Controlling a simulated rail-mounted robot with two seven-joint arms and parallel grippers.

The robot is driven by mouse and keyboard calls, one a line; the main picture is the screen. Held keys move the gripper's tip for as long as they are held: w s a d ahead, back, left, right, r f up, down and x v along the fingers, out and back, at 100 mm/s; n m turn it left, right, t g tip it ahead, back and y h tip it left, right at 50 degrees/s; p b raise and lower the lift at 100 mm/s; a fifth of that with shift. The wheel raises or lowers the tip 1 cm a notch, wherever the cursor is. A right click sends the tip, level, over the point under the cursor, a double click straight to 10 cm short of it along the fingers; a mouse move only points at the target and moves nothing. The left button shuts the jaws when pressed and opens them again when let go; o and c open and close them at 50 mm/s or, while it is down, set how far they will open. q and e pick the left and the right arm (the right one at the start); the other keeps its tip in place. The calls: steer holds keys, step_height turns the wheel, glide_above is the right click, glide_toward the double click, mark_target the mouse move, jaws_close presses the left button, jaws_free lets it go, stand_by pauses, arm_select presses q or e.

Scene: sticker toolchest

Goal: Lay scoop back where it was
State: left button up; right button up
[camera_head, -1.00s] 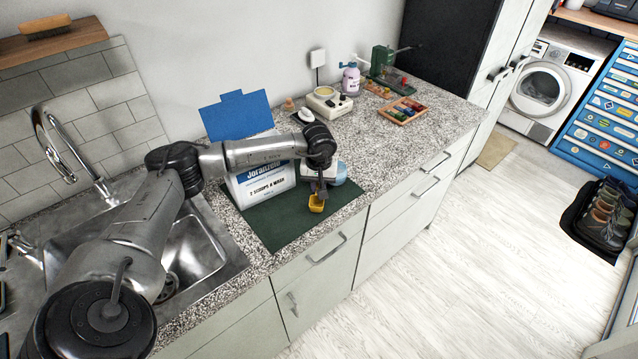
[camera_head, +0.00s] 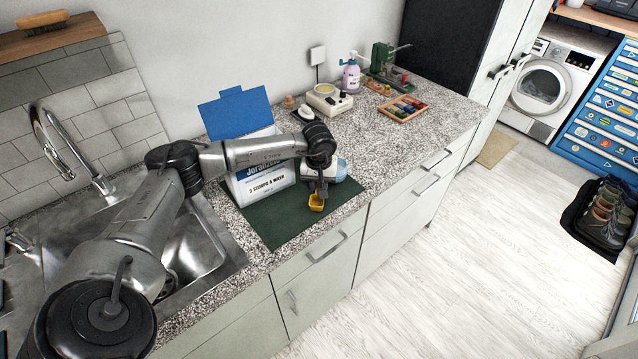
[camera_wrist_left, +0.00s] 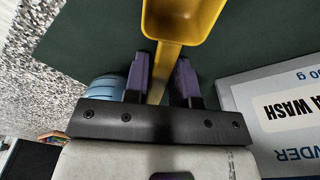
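The yellow scoop (camera_head: 317,202) hangs below my left gripper (camera_head: 321,186), above the dark green mat (camera_head: 283,226) at the front of the counter. In the left wrist view the fingers of my left gripper (camera_wrist_left: 165,78) are shut on the handle of the scoop (camera_wrist_left: 180,18), whose bowl points away from the gripper. The white and blue powder box (camera_head: 264,187) stands on the mat to the left of the scoop, its blue lid (camera_head: 236,113) raised. The box also shows in the left wrist view (camera_wrist_left: 290,110). My right gripper is not in view.
A light blue object (camera_head: 340,170) sits just behind the gripper, partly hidden by it. The sink (camera_head: 190,250) lies to the left under my arm. A scale-like device (camera_head: 328,100) and a wooden tray (camera_head: 404,108) stand farther back.

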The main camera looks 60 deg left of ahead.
arm_select(q)
steer(key=o, duration=0.4)
steer(key=r, duration=0.4)
steer(key=r+b, duration=0.1)
steer(key=r, duration=0.4)
steer(key=r+b, duration=0.1)
steer(key=r, duration=0.4)
steer(key=shift+s+d, duration=0.3)
steer(key=shift+d, duration=0.05)
